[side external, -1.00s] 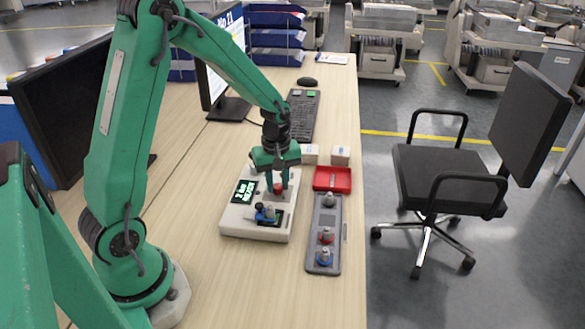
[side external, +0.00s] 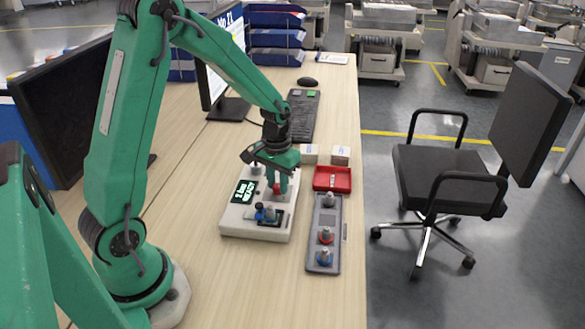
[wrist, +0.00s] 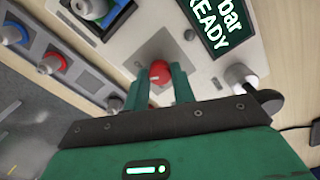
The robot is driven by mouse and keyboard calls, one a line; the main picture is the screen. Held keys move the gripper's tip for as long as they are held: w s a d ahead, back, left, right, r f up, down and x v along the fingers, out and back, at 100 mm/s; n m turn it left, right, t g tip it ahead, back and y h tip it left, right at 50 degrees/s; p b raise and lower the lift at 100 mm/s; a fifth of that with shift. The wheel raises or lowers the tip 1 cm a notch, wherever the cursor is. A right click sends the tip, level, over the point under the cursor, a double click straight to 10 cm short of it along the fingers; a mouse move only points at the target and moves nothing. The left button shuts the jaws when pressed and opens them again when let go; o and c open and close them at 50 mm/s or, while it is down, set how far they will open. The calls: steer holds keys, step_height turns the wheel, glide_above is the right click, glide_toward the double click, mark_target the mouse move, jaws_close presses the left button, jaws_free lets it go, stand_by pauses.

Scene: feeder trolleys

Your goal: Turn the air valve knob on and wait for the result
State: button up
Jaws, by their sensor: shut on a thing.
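The red knob (side external: 276,188) sits on top of the white test box (side external: 237,222). My gripper (side external: 277,184) points down over the box and is shut on this knob. In the wrist view the red knob (wrist: 160,72) shows between the two green fingers of my gripper (wrist: 160,86), with a white line on its face. The box's dark display (side external: 244,191) is lit; in the wrist view the display (wrist: 222,24) reads "bar" and "READY", with its left end cut off.
A grey rack (side external: 325,264) with several grey, red and blue-ringed parts stands right of the box. A red tray (side external: 332,180) and small white cartons (side external: 341,151) lie behind it. A keyboard (side external: 302,116) and monitors are farther back. Bare desk lies left of the box.

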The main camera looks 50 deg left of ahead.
mark_target(278, 186)
steer(key=shift+m, duration=1.5)
steer(key=o, duration=1)
steer(key=shift+r, duration=0.1)
steer(key=shift+r, duration=3.9)
